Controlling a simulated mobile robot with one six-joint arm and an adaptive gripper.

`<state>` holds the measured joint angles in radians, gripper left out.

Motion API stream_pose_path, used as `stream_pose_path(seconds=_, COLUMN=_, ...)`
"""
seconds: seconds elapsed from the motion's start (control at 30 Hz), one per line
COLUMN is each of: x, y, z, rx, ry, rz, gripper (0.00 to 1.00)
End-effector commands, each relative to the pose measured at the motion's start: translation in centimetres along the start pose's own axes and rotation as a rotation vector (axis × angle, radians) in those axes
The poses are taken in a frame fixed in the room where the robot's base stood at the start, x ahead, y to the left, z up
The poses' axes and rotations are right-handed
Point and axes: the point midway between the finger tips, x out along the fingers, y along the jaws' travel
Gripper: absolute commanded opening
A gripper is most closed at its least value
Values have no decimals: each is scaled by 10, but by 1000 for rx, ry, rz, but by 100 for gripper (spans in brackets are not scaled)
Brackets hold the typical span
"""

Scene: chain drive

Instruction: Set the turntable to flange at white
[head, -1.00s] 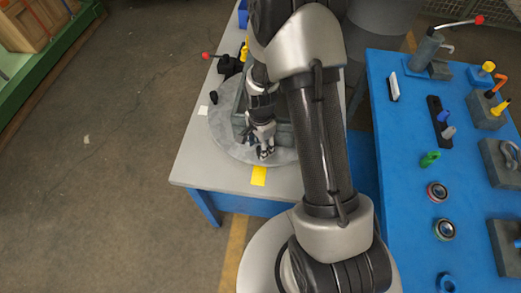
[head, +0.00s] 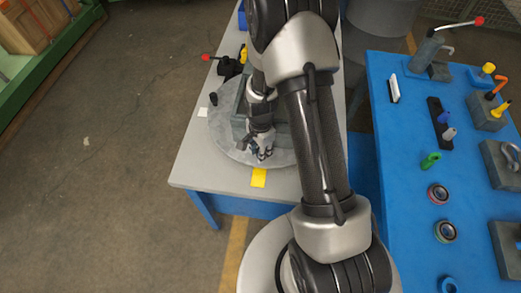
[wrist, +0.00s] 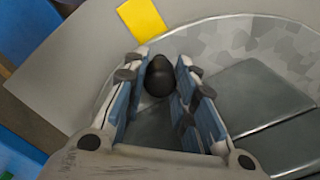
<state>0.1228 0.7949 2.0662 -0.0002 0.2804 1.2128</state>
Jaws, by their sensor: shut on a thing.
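The turntable (head: 226,141) is a round grey disc on the grey table, with a dark grey housing (head: 238,105) standing on it. A white marker (head: 203,112) lies by its left edge and a yellow marker (head: 258,178) by its front edge. My gripper (head: 263,154) is low over the front part of the disc. In the wrist view, my gripper (wrist: 163,75) is shut on a black knob (wrist: 159,77), with a finger on each side. The yellow marker (wrist: 142,18) shows just past the disc's rim there. My arm hides the disc's right side, and I cannot make out the flange.
A small black peg (head: 213,98) stands near the disc's left edge. A black fixture with a red-tipped lever (head: 228,67) stands behind. The blue table (head: 405,150) at right holds several tools and parts. The floor at left is clear.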

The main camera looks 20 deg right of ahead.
Motion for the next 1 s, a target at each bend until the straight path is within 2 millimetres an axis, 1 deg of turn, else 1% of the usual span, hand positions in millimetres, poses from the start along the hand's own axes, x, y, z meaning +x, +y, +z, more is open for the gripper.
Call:
stream_pose_path(seconds=0.03, x=0, y=0, z=0, rx=0, ry=0, rz=0, gripper=14)
stream_pose_path(seconds=0.2, x=0, y=0, z=0, rx=0, ry=0, rz=0, gripper=3)
stream_pose_path(seconds=0.27, x=0, y=0, z=0, rx=0, ry=0, rz=0, gripper=0)
stream_pose_path(seconds=0.73, x=0, y=3, z=-3, rx=-13, ry=0, rz=0, gripper=0)
stream_pose_path(seconds=0.87, x=0, y=9, z=-10, rx=-53, ry=0, rz=0, gripper=0)
stream_pose_path(seconds=1.0, x=0, y=21, z=-24, rx=-129, ry=-1, rz=1, gripper=0)
